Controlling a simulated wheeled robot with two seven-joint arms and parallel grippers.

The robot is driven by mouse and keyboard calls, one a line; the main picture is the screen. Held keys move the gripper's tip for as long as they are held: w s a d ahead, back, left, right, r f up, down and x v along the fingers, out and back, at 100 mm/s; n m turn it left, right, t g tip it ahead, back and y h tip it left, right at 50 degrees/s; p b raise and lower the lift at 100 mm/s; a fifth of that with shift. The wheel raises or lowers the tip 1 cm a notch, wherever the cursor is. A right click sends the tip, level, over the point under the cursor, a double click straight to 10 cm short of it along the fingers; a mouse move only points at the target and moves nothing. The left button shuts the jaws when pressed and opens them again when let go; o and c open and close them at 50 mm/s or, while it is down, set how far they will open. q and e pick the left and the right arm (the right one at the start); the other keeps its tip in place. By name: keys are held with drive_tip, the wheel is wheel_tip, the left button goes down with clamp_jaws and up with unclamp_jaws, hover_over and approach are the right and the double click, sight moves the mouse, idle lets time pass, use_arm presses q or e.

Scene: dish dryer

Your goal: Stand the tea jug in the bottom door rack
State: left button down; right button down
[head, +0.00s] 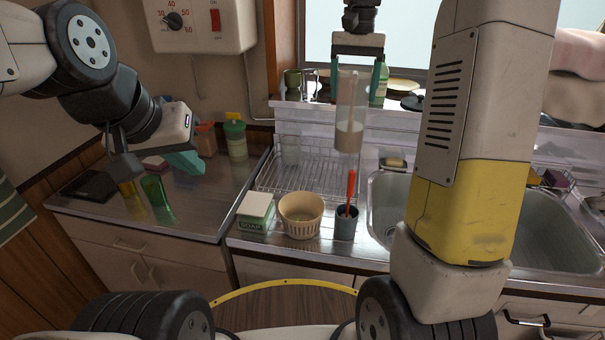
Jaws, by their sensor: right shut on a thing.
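A tall clear jug (351,110) with a beige layer in its lower part hangs upright above the counter behind the sink's left end. My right gripper (357,75) comes down from the top and is shut on the jug's upper part, one teal finger on each side. My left gripper (186,162) is over the left counter, above and beside a green glass, away from the jug. Its teal fingers overlap from this angle, so I cannot tell whether it is open. I see no door rack in this view.
A wire dish rack (275,180) stands left of the sink (388,205). In front are a soap box (256,212), a cream ribbed bowl (301,215) and a grey cup (346,224) with a red-handled utensil. A green glass (156,195) stands left. The windowsill (300,105) holds several items.

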wheel_tip(320, 180, down, 24)
drive_tip(key=shift+w, duration=0.25)
idle(0.6)
drive_tip(key=shift+f, duration=0.1)
drive_tip(key=shift+c, duration=0.7)
unclamp_jaws()
